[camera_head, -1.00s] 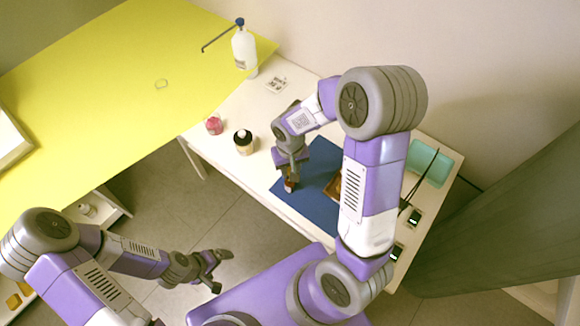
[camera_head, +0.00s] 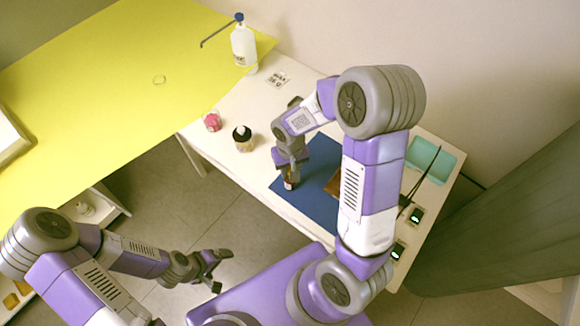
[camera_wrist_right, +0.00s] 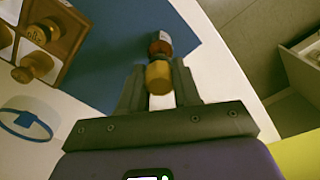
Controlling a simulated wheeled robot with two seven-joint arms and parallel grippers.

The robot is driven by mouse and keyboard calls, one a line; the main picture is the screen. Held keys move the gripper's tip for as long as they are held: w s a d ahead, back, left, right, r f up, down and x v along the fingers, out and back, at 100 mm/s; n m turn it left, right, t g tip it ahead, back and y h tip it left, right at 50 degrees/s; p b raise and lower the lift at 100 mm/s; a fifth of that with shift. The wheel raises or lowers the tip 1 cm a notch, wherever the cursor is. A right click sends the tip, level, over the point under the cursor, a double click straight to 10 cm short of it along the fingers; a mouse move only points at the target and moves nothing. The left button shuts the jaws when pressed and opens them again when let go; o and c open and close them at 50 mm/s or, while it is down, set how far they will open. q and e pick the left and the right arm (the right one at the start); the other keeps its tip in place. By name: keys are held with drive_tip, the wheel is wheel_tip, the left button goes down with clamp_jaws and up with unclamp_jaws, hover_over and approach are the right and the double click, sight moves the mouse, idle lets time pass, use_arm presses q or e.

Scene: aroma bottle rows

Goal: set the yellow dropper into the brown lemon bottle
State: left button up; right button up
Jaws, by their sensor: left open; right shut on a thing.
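The yellow dropper (camera_wrist_right: 158,78) is between the fingers of my right gripper (camera_wrist_right: 160,88), which is shut on it. The brown bottle (camera_wrist_right: 161,46) with a red and white label is directly beyond the dropper, in line with it. The two look to be touching; how deep the dropper sits in the neck is hidden. In the head view the bottle (camera_head: 289,184) stands on the blue mat (camera_head: 318,205), under my right gripper (camera_head: 289,174). My left gripper (camera_head: 212,270) is open and empty, over the floor away from the table.
A wooden rack (camera_wrist_right: 72,42) with gold-capped bottles stands beside the bottle; my right arm mostly hides it in the head view. A pink item (camera_head: 212,122), a dark-topped jar (camera_head: 243,140), a pump bottle (camera_head: 243,48) and a teal tray (camera_head: 432,160) are on the white table.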

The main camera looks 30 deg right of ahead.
drive_tip(key=shift+f, duration=0.35)
drive_tip(key=o, duration=0.7)
drive_tip(key=shift+r+p, duration=2.6)
drive_tip(key=shift+r, duration=0.95)
drive_tip(key=shift+f, duration=0.1)
